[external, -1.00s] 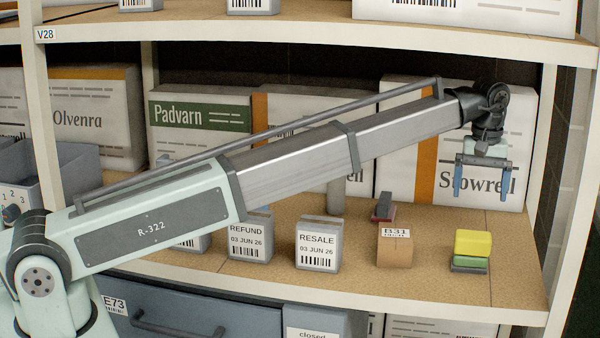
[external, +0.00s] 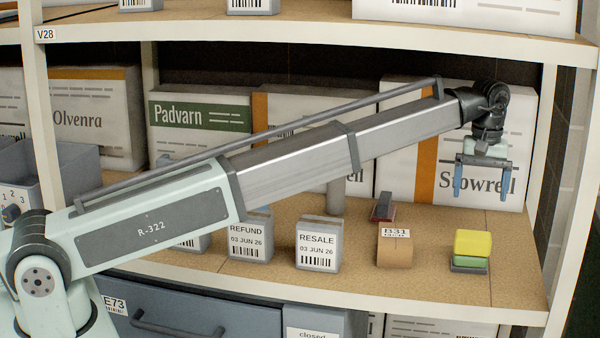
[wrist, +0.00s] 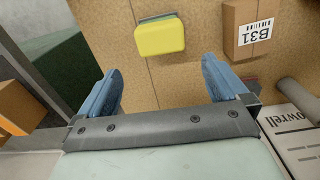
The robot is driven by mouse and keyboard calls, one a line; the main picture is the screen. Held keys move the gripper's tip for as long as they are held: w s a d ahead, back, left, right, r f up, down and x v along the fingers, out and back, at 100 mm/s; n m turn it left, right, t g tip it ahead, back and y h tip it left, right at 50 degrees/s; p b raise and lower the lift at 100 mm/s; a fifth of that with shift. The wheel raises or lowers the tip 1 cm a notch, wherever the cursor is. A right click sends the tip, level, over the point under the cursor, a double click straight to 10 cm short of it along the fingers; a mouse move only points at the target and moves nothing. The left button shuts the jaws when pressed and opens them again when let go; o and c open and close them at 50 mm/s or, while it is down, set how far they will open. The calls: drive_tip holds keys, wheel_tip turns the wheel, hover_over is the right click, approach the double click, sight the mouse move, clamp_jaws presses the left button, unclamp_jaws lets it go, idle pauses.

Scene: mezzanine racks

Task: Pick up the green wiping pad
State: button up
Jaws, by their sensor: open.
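The green wiping pad (external: 470,262) lies on the shelf board at the right, with a dark grey layer along its bottom edge. A yellow block (external: 473,243) rests on top of it and covers most of its upper face. In the wrist view the yellow block (wrist: 160,38) hides nearly all of the pad, leaving a thin green and grey strip (wrist: 157,16) along its far edge. My gripper (external: 482,183) is open and empty, above the board and apart from the stack. Its two blue fingers (wrist: 158,78) point down.
A brown box labelled B31 (external: 394,250) stands left of the stack. A red-based block with a grey top (external: 383,207) lies behind that box. White Stowrell cartons (external: 480,150) line the back. A shelf upright (external: 572,200) stands at the right. Bare board (external: 515,265) lies around the stack.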

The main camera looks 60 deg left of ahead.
drive_tip(key=shift+c, duration=0.6)
drive_tip(key=s+a+n, duration=0.3)
drive_tip(key=s+a, duration=0.1)
drive_tip(key=a, duration=0.8)
drive_tip(key=s+a+n, duration=0.2)
drive_tip(key=s+a, duration=0.2)
drive_tip(key=a, duration=0.7)
drive_tip(key=s+a+n, duration=0.3)
drive_tip(key=s+a, duration=0.1)
drive_tip(key=a, duration=0.8)
drive_tip(key=s+a+f+n, duration=0.3)
drive_tip(key=s+a+n, duration=0.6)
drive_tip(key=s+a, duration=1.7)
drive_tip(key=shift+s+d+f, duration=0.1)
drive_tip(key=shift+f, duration=6.15)
drive_tip(key=shift+c, duration=0.4)
